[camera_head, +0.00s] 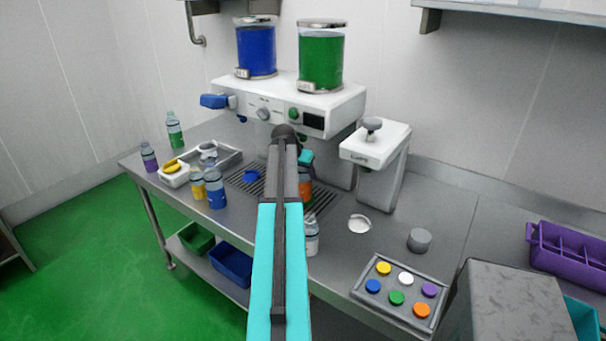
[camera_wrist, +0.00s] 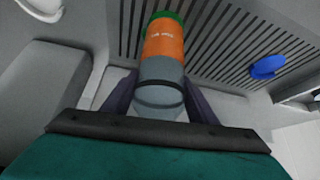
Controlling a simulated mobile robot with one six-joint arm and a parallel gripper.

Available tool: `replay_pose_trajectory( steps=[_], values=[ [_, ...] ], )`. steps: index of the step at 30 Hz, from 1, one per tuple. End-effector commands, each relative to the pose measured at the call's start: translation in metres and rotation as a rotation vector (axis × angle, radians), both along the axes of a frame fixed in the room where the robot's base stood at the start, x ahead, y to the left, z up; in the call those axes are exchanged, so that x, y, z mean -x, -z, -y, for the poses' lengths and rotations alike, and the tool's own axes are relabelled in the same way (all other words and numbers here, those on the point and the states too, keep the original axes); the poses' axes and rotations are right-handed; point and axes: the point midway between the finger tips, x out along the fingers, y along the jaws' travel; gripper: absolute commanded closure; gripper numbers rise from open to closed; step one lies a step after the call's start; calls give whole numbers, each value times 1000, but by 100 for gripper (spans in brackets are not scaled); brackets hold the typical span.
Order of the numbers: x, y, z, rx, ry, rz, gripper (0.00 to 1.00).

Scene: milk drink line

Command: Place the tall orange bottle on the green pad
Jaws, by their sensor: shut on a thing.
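The tall orange bottle (camera_wrist: 164,43) has an orange label and a grey, see-through upper part. In the head view the orange bottle (camera_head: 305,189) shows beside my arm, over the slatted grate, partly hidden. My gripper (camera_wrist: 160,100) is shut on its upper part, one dark finger on each side. The green pad (camera_wrist: 168,15) shows as a green edge at the bottle's far, lower end. The bottle covers most of it, and I cannot tell whether they touch.
A blue pad (camera_head: 251,175) lies on the grate to the left. The white machine (camera_head: 300,104) with blue and green tanks stands behind. A blue bottle (camera_head: 215,190) and a clear bottle (camera_head: 311,237) stand nearby. A button tray (camera_head: 401,290) lies at the front right.

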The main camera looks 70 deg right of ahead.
Motion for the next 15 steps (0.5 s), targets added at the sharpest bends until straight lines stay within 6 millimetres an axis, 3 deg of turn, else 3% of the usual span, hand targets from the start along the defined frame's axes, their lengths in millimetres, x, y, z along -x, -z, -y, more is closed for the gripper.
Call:
replay_pose_trajectory(
  steps=[1, 7, 15],
  values=[
    [0, -1, 7, 0, 0, 0, 69],
    [0, 12, 4, -1, -1, 0, 69],
    [0, 15, 4, 0, -1, 0, 69]
  ],
)
